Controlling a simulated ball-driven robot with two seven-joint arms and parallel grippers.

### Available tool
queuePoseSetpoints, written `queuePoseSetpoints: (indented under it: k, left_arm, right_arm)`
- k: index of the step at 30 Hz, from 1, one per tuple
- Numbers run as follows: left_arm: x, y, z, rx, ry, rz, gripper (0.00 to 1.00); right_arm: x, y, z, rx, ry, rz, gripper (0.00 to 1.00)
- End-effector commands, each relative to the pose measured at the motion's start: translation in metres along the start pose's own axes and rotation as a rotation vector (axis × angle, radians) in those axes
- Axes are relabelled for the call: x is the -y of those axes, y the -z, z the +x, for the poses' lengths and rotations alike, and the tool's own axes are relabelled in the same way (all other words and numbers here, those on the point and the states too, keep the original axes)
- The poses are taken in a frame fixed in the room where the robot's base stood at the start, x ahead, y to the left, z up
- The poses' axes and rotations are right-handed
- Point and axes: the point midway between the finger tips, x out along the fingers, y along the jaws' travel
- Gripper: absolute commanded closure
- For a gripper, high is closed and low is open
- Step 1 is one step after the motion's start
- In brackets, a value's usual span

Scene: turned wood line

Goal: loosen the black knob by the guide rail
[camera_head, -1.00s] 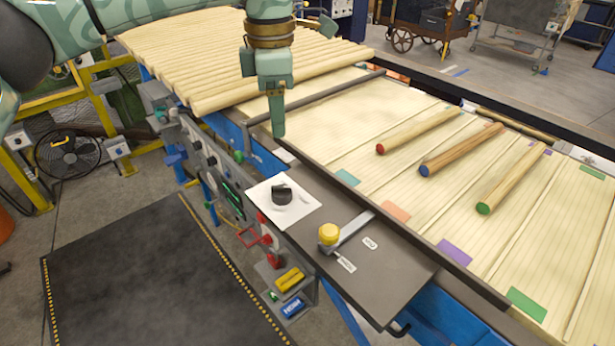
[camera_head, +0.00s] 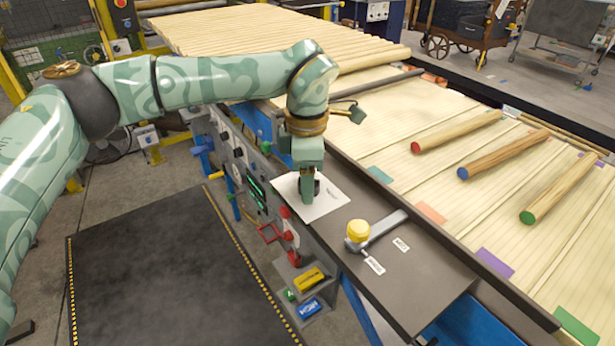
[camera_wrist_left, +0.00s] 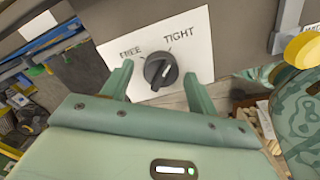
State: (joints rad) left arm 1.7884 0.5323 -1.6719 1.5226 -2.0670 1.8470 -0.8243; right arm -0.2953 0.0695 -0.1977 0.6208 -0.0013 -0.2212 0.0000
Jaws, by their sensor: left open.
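The black knob (camera_wrist_left: 161,71) sits on a white plate (camera_wrist_left: 196,30) marked FREE and TIGHT. Its ridge leans towards the TIGHT side in the left wrist view. In the head view, the knob (camera_head: 317,187) is partly hidden behind my left gripper (camera_head: 308,196), and the plate (camera_head: 325,207) shows around it. In the left wrist view, my left gripper (camera_wrist_left: 157,74) is open, with one finger on each side of the knob and visible gaps between. My right gripper is not in view.
A yellow knob (camera_head: 358,231) on a grey metal strip (camera_head: 388,225) stands nearby on the dark panel (camera_head: 420,275). Three coloured-end rods, one with a red end (camera_head: 455,132), lie on the slatted bed beyond. A black floor mat (camera_head: 165,270) lies left of the machine.

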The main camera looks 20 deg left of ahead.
Motion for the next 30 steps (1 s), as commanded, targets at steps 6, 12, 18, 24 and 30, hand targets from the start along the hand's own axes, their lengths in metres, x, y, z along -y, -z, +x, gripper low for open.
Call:
queuePoseSetpoints:
  k: [6, 12, 18, 24, 30]
  left_arm:
    - [0.0, 0.0, 0.0, 0.0, 0.0, 0.0, 0.41]
    - [0.0, 0.0, -0.001, 0.0, 0.0, 0.0, 0.86]
    - [0.0, 0.0, -0.001, 0.0, 0.0, -0.006, 0.86]
    - [0.001, 0.0, -0.004, 0.0, -0.001, -0.059, 0.86]
    - [0.001, 0.0, -0.006, 0.001, -0.002, -0.183, 0.86]
  right_arm:
    - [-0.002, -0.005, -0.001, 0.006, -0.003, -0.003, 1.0]
    - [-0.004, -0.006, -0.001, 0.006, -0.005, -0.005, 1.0]
    - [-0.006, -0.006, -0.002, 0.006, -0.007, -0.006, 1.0]
    - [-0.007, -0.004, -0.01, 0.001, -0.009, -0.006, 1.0]
    - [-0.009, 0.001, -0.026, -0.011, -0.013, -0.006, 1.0]
